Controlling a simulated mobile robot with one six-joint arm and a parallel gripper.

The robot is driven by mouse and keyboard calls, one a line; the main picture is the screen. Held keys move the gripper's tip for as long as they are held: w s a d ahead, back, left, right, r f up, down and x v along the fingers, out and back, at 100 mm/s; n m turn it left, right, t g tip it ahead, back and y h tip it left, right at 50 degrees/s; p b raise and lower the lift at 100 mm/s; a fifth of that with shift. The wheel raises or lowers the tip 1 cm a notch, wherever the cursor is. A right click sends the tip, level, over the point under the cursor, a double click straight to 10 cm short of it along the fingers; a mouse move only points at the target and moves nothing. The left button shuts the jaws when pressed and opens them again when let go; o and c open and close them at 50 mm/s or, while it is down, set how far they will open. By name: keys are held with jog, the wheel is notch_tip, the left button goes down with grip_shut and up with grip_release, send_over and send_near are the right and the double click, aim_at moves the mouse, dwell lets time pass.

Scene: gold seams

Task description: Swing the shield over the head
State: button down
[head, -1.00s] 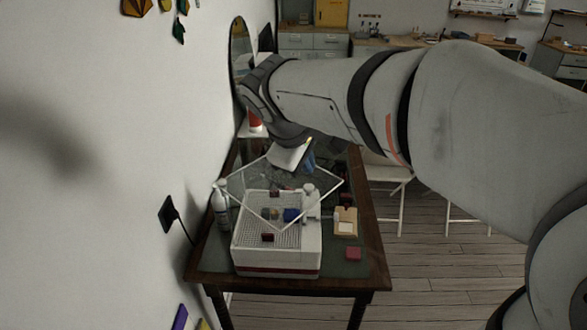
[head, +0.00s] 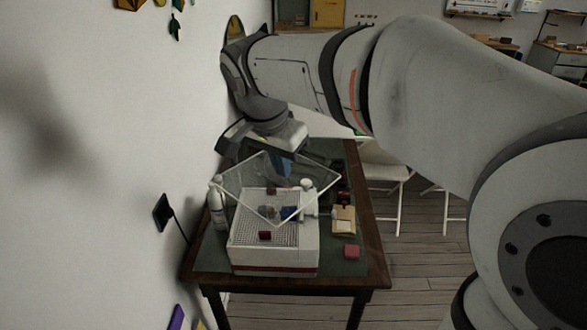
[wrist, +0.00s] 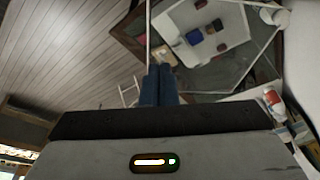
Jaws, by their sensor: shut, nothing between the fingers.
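The shield (head: 247,208) is a clear pane with a thin white rim. It sits tilted above a white box-shaped machine (head: 275,262) with a grid top. The head (head: 307,189), a white rounded post, stands at the machine's right side, by the shield's right part. My gripper (head: 281,172) is shut and empty, its blue fingers pointing down at the far part of the shield. In the wrist view the shut fingers (wrist: 158,72) are beside a white rim bar of the shield (wrist: 148,32). Whether they touch it I cannot tell.
A white bottle (head: 216,205) stands left of the machine, near the wall. Small dark and blue pieces lie on the grid. White chairs (head: 385,168) stand beyond the table's right edge.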

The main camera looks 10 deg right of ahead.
jog(key=p, duration=0.1)
send_near(302, 194)
jog(key=f, duration=0.1)
jog(key=s+a+f, duration=0.1)
jog(key=s+f, duration=0.1)
jog(key=shift+s+a+f, duration=0.2)
jog(key=shift+a, duration=0.1)
jog(key=shift+w+d+f+p, duration=0.25)
jog(key=shift+w+d+p, duration=0.15)
jog(key=shift+w+d, duration=0.3)
jog(key=shift+w+d+f+p, duration=0.25)
jog(key=shift+w+d+p, duration=0.25)
jog(key=shift+w, duration=0.35)
